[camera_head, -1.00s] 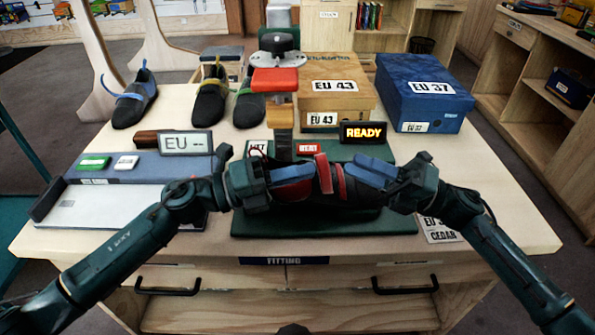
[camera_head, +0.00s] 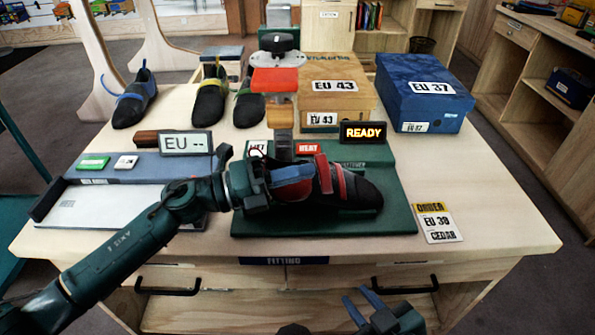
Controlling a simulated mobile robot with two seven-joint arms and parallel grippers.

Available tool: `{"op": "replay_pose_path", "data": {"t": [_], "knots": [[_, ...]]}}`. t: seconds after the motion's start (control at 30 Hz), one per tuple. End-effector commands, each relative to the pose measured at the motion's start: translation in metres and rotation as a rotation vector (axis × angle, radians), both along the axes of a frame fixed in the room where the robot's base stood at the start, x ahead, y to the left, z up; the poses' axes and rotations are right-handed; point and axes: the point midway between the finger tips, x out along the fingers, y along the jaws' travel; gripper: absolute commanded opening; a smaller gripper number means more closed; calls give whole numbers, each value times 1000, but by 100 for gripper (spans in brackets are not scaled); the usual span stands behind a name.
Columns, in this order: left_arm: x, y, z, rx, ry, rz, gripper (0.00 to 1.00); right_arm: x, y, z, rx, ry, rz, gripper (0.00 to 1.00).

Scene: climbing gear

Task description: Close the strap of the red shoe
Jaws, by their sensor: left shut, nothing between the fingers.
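The red shoe (camera_head: 358,195) is a black shoe with red parts, lying on the green fitting mat with its toe to the right. Its red strap (camera_head: 325,174) stands up across the shoe's middle, with another red band just right of it. I cannot tell whether the strap is fastened. My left gripper (camera_head: 308,173) is shut and empty, its blue fingers over the heel side close to the strap; it hides the shoe's rear. My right gripper (camera_head: 364,301) is open and empty, below the table's front edge, clear of the shoe.
The green mat (camera_head: 400,212) has a press column behind the shoe. A READY display (camera_head: 363,132) and two shoe boxes (camera_head: 425,92) stand behind. Several other shoes (camera_head: 211,98) are at the back left. An order card (camera_head: 437,222) lies right of the mat.

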Motion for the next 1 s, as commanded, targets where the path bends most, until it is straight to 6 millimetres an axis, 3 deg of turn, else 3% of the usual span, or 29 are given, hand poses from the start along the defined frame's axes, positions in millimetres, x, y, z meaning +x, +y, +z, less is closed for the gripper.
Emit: {"op": "replay_pose_path", "data": {"t": [0.1,0.3,0.73,1.0], "knots": [[0,0,0,0,0,0,0,-12,-7,-14,167,116,-100,25],[1,0,1,0,6,0,0,-19,-11,-22,287,197,-173,25],[5,0,3,0,78,-1,0,-17,-8,-19,280,224,-171,25],[12,0,8,1,170,0,0,-18,-10,-6,245,224,-166,25]]}}
